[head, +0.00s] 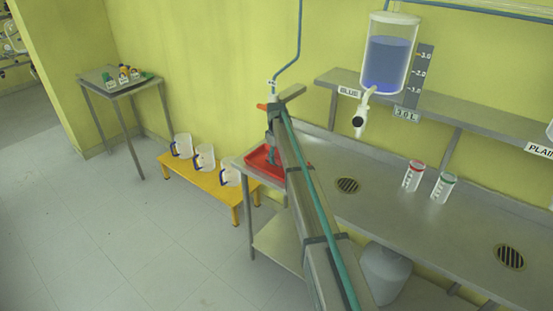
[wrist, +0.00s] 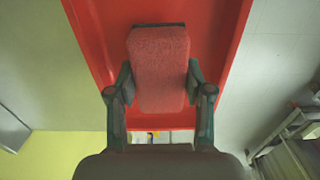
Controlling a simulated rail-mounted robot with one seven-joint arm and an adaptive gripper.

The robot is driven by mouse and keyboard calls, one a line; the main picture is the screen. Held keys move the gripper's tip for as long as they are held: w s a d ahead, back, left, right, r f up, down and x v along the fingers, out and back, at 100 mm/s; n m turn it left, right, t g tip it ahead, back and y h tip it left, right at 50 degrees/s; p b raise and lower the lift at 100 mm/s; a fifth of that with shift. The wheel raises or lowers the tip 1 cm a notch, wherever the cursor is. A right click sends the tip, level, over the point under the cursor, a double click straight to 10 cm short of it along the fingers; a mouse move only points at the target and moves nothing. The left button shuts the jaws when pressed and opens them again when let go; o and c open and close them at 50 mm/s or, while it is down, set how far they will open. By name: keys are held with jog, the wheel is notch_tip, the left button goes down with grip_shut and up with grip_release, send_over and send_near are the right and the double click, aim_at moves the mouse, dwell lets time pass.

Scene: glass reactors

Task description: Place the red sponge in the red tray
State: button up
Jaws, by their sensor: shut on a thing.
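The red sponge (wrist: 160,72) is in the wrist view, between the two fingers of my gripper (wrist: 159,88), which is shut on it. The red tray (wrist: 228,20) lies behind the sponge in that view, and the sponge overlaps its inner floor. I cannot tell whether the sponge touches the tray floor. In the head view, the red tray (head: 258,160) sits on the left end of the steel bench, partly hidden by my arm. My gripper (head: 271,158) is over the tray there, and the sponge cannot be made out.
A yellow low bench (head: 205,184) with several white jugs stands left of the tray. Right of my arm, two clear beakers with red (head: 413,176) and green (head: 443,187) rims stand on the steel counter. A blue-filled vessel (head: 388,62) hangs above.

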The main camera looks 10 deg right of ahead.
aim_at(277, 155)
jog(key=shift+f, duration=0.85)
jog(key=shift+f, duration=0.15)
jog(key=o, duration=1.2)
jog(key=shift+o, duration=0.2)
notch_tip(277, 155, up, 11)
jog(key=b, duration=0.2)
jog(key=shift+b, duration=0.35)
jog(key=shift+r, duration=0.7)
